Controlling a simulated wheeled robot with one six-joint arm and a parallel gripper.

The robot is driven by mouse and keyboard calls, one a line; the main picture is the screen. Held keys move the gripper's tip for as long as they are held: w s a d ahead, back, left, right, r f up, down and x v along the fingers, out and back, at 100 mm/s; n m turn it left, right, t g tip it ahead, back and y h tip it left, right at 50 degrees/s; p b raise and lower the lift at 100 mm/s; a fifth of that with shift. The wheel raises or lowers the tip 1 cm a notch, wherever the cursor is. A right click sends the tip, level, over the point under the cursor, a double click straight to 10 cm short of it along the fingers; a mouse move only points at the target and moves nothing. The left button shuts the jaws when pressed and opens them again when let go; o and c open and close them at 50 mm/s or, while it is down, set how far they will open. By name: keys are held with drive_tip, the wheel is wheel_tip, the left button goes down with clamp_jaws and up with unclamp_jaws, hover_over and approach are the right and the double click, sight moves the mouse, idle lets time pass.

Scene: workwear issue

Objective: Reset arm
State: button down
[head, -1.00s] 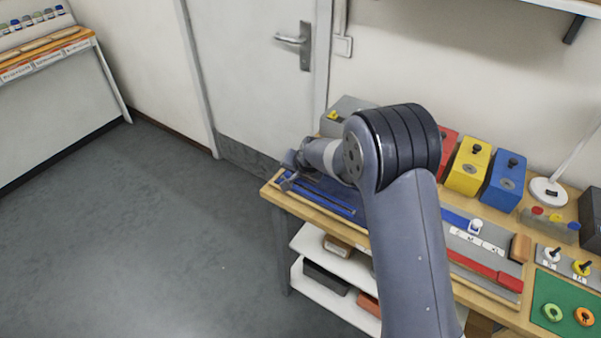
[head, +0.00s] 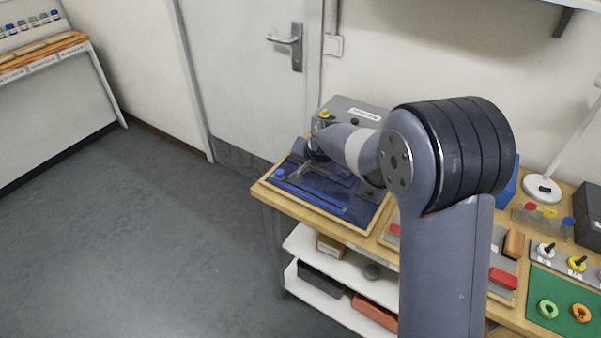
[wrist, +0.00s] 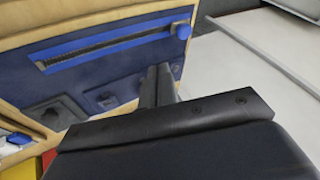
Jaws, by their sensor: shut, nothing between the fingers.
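My arm reaches over the workbench from the front right in the head view, with its large black-banded joint near the middle right. My gripper (wrist: 158,85) shows in the wrist view with its dark fingers together and nothing between them. In that view it is in front of the blue panel (wrist: 105,72), which has a long slot with a blue tab (wrist: 184,31) at one end. The blue panel also shows in the head view (head: 318,200) at the bench's left end. The fingertips are largely hidden behind the wrist in the head view.
A grey box with a yellow knob (head: 355,112) stands behind the panel. A green mat (head: 562,300) with rings lies at the bench's right. A lamp (head: 543,188) stands at the back. The door (head: 240,70) is behind; the floor at left is clear.

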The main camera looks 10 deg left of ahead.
drive_tip(key=shift+v, duration=1.7)
drive_tip(key=shift+a, duration=0.1)
